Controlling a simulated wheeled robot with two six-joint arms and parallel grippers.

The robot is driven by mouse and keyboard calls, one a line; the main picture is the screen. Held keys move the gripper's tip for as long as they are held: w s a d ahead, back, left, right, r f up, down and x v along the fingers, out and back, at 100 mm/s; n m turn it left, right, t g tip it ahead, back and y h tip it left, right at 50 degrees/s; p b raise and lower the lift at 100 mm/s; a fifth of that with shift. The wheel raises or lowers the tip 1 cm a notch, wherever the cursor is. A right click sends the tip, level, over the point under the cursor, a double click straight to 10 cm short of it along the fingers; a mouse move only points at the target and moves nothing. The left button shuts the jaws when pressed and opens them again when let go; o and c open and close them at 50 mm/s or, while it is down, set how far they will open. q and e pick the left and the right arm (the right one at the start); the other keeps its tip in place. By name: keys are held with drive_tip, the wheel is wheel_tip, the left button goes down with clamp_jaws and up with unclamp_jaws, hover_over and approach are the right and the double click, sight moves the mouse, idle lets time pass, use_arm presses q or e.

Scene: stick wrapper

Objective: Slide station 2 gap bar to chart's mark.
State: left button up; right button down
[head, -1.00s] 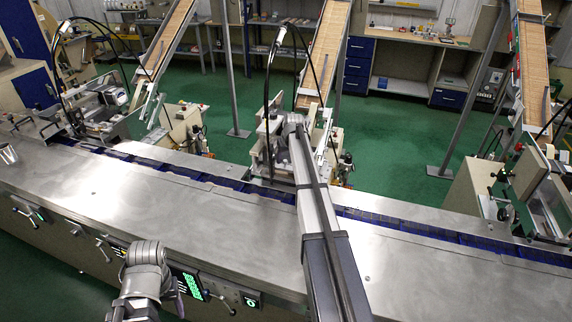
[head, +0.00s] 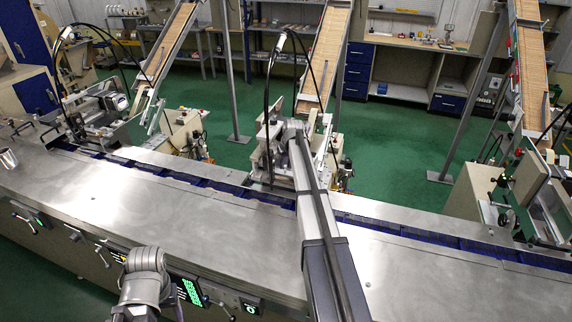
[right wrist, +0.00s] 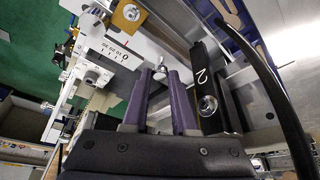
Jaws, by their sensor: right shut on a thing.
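My right arm reaches across the steel deck to the middle station (head: 268,150) in the head view; the arm hides most of its gripper there. In the right wrist view my right gripper (right wrist: 161,76) has its purple fingers closed around a small silver piece, which looks like part of the gap bar; a narrow space shows between the fingers nearer the palm. A white scale plate (right wrist: 118,50) with numbers and tick marks lies just left of the fingertips. A black bar marked 2 (right wrist: 203,75) stands right of the fingers. No chart is readable. My left gripper is not visible.
A blue channel (head: 400,230) runs along the deck's far side. Similar stations stand at left (head: 100,110) and right (head: 530,190). A black cable (right wrist: 265,75) arcs close by on the right in the right wrist view.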

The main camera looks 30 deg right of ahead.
idle(0.9)
drive_tip(key=shift+w+a, duration=0.4)
drive_tip(key=shift+w, duration=0.15)
drive_tip(key=c, duration=0.7)
unclamp_jaws()
drive_tip(key=shift+a, duration=0.1)
